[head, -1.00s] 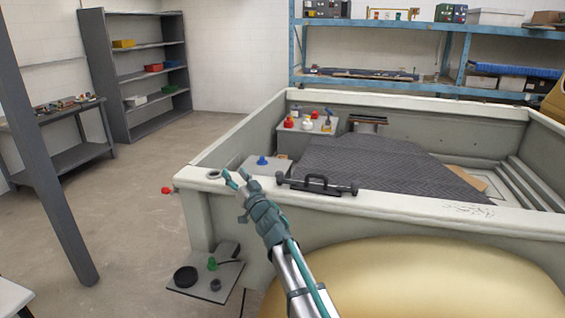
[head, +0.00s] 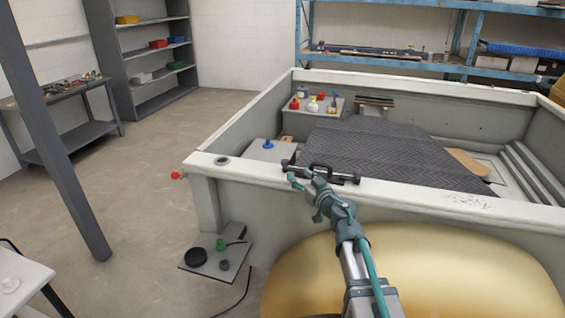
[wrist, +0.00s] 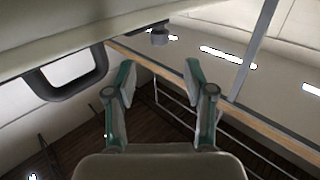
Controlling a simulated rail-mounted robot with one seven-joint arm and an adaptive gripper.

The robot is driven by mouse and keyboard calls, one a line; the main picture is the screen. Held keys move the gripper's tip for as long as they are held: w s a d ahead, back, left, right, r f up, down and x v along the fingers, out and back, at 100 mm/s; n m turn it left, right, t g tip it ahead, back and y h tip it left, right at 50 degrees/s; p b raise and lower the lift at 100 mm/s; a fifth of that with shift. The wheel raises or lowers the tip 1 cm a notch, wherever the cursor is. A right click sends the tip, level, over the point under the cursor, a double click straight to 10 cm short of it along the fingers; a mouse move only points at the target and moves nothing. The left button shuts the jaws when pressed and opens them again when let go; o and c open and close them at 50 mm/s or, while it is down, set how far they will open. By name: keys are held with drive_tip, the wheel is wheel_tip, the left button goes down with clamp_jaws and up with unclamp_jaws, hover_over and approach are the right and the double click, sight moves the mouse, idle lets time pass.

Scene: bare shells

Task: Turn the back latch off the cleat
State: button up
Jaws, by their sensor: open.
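A black bar with a raised loop handle (head: 322,170) lies along the near rim of the pale truck-bed shell (head: 420,196). I cannot tell which part is the back latch or the cleat. My gripper (head: 300,178) is in front of the bar's left part in the head view; contact is unclear. In the wrist view my gripper (wrist: 158,78) has its two teal-edged fingers apart with nothing between them. A dark loop (wrist: 68,75) shows left of the fingers, and a small grey round stub (wrist: 159,36) hangs beyond the fingertips.
A blue knob (head: 268,144) sits on a grey block inside the bed. A red knob (head: 176,175) sticks out at the left. A low plate with a green knob (head: 220,244) is below. A gold rounded body (head: 450,275) fills the front right.

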sight(287, 163)
drive_tip(key=p+x, duration=0.1)
drive_tip(key=x, duration=0.9)
drive_tip(key=shift+w+a, duration=0.15)
drive_tip(key=shift+w, duration=0.05)
clamp_jaws()
